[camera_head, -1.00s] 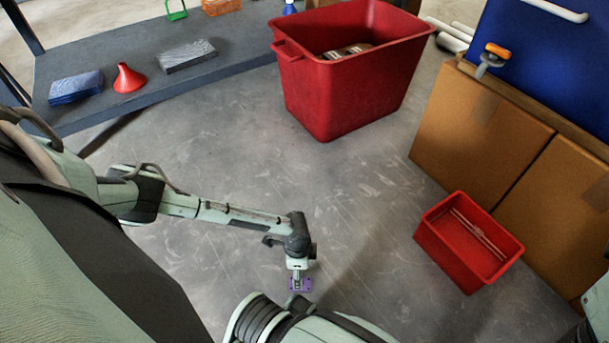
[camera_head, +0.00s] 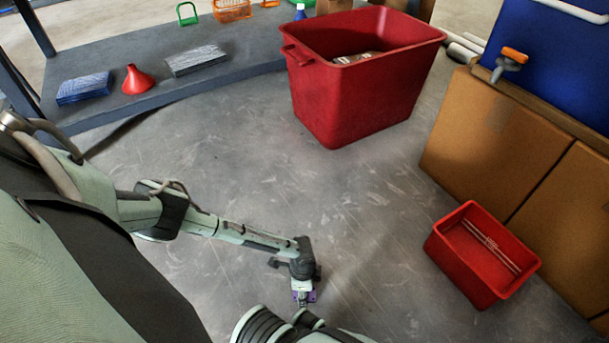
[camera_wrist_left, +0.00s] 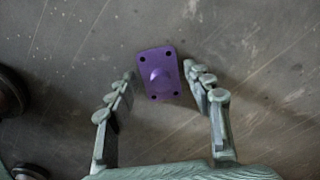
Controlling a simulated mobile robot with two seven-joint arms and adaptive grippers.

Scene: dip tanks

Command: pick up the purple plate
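I cannot tell the exact height left between fingertips and floor. My right gripper is in neither view.
A large red bin (camera_head: 355,105) stands at the back and a small red bin (camera_head: 465,265) with thin rods at the right. Cardboard boxes (camera_head: 495,135) line the right side. A low grey shelf (camera_head: 120,115) holds a red funnel (camera_head: 137,80). The middle floor is clear.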

